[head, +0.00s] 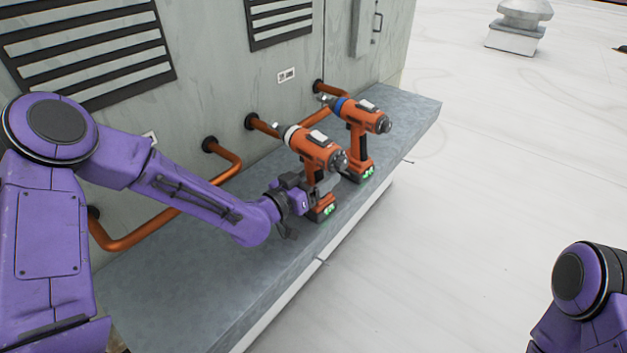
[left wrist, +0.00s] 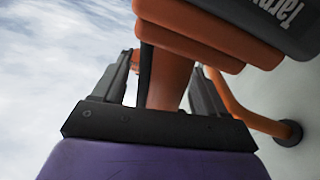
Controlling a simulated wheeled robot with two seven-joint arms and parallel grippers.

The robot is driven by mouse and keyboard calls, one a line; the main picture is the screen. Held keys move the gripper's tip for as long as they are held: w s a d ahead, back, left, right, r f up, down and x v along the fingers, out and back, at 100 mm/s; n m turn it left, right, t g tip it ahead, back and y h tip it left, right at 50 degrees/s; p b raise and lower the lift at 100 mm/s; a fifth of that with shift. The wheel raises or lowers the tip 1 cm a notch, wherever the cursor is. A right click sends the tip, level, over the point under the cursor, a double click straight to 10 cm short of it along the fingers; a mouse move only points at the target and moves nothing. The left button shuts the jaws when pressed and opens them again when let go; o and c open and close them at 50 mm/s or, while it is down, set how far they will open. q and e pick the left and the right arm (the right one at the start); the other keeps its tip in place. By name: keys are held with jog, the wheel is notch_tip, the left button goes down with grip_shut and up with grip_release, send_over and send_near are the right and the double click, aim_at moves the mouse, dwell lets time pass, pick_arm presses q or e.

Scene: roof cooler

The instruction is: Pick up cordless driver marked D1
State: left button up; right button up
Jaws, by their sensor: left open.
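Two orange and black cordless drivers stand upright on the grey ledge. The nearer driver (head: 315,150) has a white collar, and the farther driver (head: 360,118) has a blue collar. I cannot read a D1 mark on either. My left gripper (head: 318,188) is at the nearer driver's handle, just above its battery base. In the left wrist view, the open fingers (left wrist: 160,85) stand on either side of the orange handle (left wrist: 170,78), with the driver's wider orange and dark part (left wrist: 205,35) beyond. Whether a finger touches the handle is unclear. My right gripper is out of view.
The grey metal ledge (head: 190,290) runs along a cabinet wall (head: 210,80) with louvred vents. Copper pipes (head: 150,235) bend out of the wall behind the drivers. The white roof (head: 480,200) to the right is open. A roof vent (head: 517,25) stands far off.

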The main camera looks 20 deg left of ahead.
aim_at(322, 154)
pick_arm(q)
grip_shut()
jog(key=shift+r, duration=0.15)
jog(key=shift+w+r+p, duration=0.1)
jog(key=shift+r+p, duration=0.45)
jog(key=shift+r, duration=0.05)
notch_tip(322, 154, up, 2)
jog(key=shift+r+p, duration=0.2)
jog(key=shift+p, duration=0.75)
jog(key=s+r+p, duration=0.1)
jog(key=r, duration=0.1)
jog(key=s+d+r+p, duration=0.1)
jog(key=r+p, duration=0.1)
jog(key=s+d+r+p, duration=0.1)
jog(key=s+r, duration=0.1)
jog(key=shift+d, duration=0.15)
jog(key=s+d+r+p, duration=0.3)
jog(key=s+d+p, duration=0.1)
jog(key=s, duration=0.4)
jog(key=shift+s+d+r+p, duration=0.15)
jog(key=shift+d+r+p, duration=0.05)
jog(key=shift+d+p, duration=0.15)
